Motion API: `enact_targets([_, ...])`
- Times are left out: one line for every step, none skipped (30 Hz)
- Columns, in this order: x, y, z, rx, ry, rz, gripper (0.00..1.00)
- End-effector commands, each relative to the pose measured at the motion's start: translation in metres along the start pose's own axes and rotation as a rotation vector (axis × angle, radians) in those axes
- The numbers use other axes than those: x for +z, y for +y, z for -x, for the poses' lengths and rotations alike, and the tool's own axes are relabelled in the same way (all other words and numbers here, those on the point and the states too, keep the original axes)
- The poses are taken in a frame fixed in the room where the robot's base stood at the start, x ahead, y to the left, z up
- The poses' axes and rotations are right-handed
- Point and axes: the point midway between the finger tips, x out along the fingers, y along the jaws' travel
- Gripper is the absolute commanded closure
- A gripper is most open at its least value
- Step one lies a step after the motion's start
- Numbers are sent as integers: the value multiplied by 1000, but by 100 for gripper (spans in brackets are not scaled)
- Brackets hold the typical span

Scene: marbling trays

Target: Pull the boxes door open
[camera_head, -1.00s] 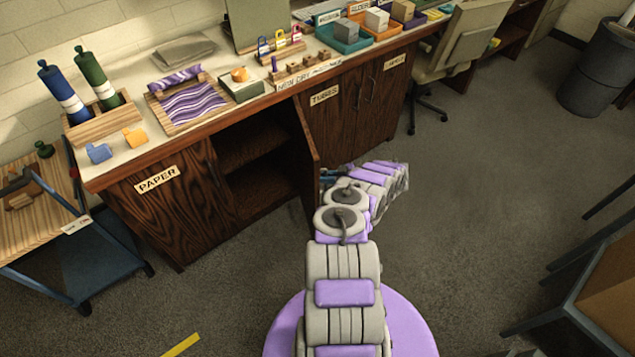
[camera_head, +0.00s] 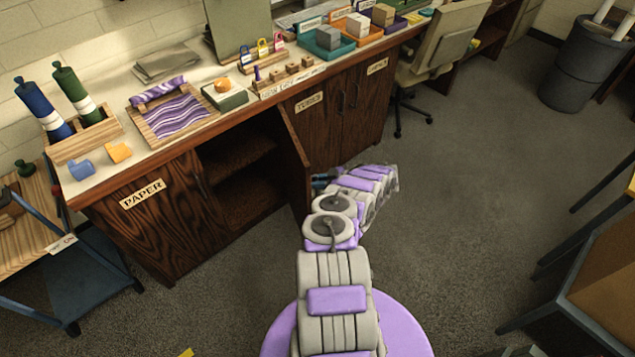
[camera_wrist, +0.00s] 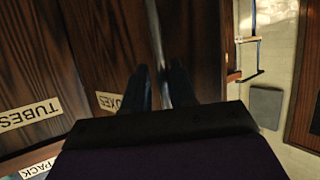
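The boxes door (camera_head: 294,158) stands ajar, swung out from the dark wood cabinet, with its right side still at the hinge beside the tubes door. In the wrist view the boxes door (camera_wrist: 110,45) fills much of the picture, with its label (camera_wrist: 112,102) partly hidden. In the head view my gripper (camera_head: 321,183) is at the door's outer edge, mostly hidden by my arm.
The open compartment (camera_head: 238,150) with a shelf lies left of the door. The paper door (camera_head: 155,220) and tubes door (camera_head: 320,135) are closed. A chair (camera_head: 440,50) stands to the right, a blue cart (camera_head: 90,285) at left, a table (camera_head: 605,270) at right. The floor between is clear.

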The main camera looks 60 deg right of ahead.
Motion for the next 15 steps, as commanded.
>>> enact_targets([1, -1, -1, -1, -2, 0, 77])
enact_targets([1, -1, -1, -1, -2, 0, 77])
enact_targets([1, -1, -1, -1, -2, -1, 77])
enact_targets([1, -1, -1, -1, -3, -1, 77])
enact_targets([1, -1, -1, -2, -3, -1, 77])
enact_targets([2, -2, -1, -2, -3, -2, 77])
enact_targets([2, -2, -1, -2, -3, -2, 77])
enact_targets([2, -2, 0, -2, -4, -2, 77])
enact_targets([2, -2, 0, -2, -4, -3, 77])
enact_targets([3, -2, 0, -2, -4, -3, 77])
enact_targets([3, -2, 0, -2, -4, -3, 77])
enact_targets([3, -2, 1, -2, -5, -4, 77])
enact_targets([3, -2, 2, -2, -5, -4, 77])
enact_targets([3, -2, 4, -2, -5, -4, 77])
enact_targets([3, -2, 8, -2, -5, -3, 77])
